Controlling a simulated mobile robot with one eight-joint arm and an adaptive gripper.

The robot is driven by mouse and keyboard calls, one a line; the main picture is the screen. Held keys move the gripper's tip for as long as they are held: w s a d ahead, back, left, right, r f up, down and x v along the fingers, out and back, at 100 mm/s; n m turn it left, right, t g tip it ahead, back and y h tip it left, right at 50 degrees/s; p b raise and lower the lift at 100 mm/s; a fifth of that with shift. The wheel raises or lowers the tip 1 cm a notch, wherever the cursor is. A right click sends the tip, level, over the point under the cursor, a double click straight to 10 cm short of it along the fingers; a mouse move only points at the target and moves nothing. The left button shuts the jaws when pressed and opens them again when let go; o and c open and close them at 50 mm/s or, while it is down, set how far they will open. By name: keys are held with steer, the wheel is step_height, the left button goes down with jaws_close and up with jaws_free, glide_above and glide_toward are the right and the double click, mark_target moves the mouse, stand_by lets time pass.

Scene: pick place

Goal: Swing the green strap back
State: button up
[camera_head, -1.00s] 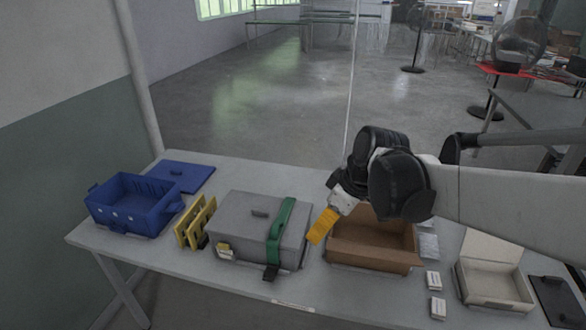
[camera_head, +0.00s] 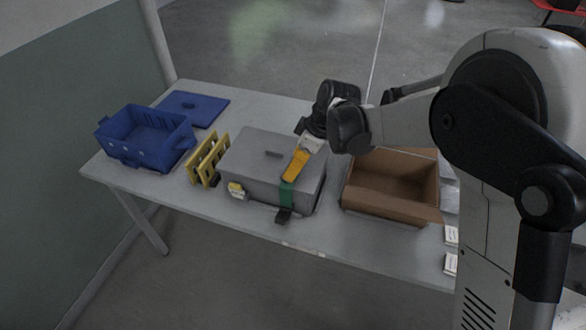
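A grey lidded box (camera_head: 250,152) stands on the table with a dark handle on its lid. The green strap (camera_head: 287,196) runs over the lid's right part and down the front, ending at a black buckle (camera_head: 284,216) near the table. My gripper (camera_head: 291,179), with yellow-orange fingers, is over the strap at the lid's front edge and points down. The fingers cover the strap's upper part. I cannot tell whether they touch or hold the strap, or whether they are open.
A blue crate (camera_head: 122,146) and its flat blue lid (camera_head: 213,104) are at the left. Yellow racks (camera_head: 202,164) stand left of the grey box. An open cardboard box (camera_head: 379,213) is at its right. Small white boxes (camera_head: 450,264) lie at the table's right front.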

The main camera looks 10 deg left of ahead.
steer(key=shift+a+f, duration=0.2)
steer(key=shift+f, duration=0.25)
steer(key=shift+c, duration=0.6)
jaws_close()
steer(key=shift+r, duration=0.1)
